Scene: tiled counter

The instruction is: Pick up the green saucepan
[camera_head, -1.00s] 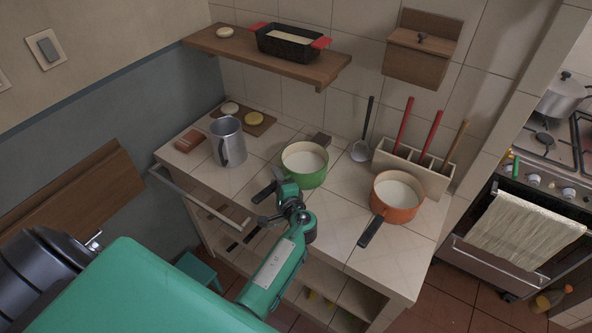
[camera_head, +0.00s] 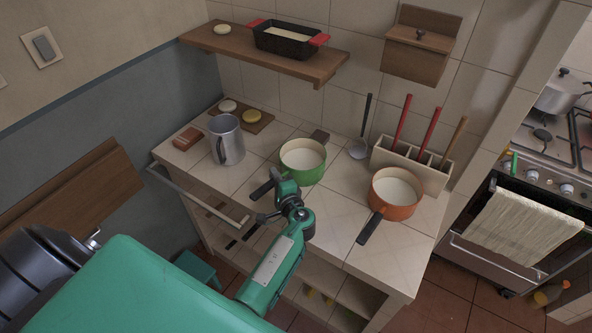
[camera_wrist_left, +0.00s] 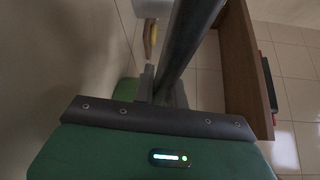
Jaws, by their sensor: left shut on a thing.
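The green saucepan (camera_head: 303,173) stands upright on the tiled counter (camera_head: 335,205), with a cream inside and a dark handle (camera_head: 261,190) pointing toward the front left. My left gripper (camera_head: 272,187) comes in from below and is shut at that handle; the wrist and fingers hide part of it. In the left wrist view a thick dark grey bar (camera_wrist_left: 185,50) runs up from between the fingers (camera_wrist_left: 163,88); it looks like the handle. The pan's bottom seems to rest on the counter. My right gripper is out of view.
An orange saucepan (camera_head: 396,209) stands to the right, its handle toward the front. A metal mug (camera_head: 226,142) stands to the left. A utensil box (camera_head: 410,169) is behind. A counter-front rail (camera_head: 195,198) and wall shelf (camera_head: 300,70) are close by.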

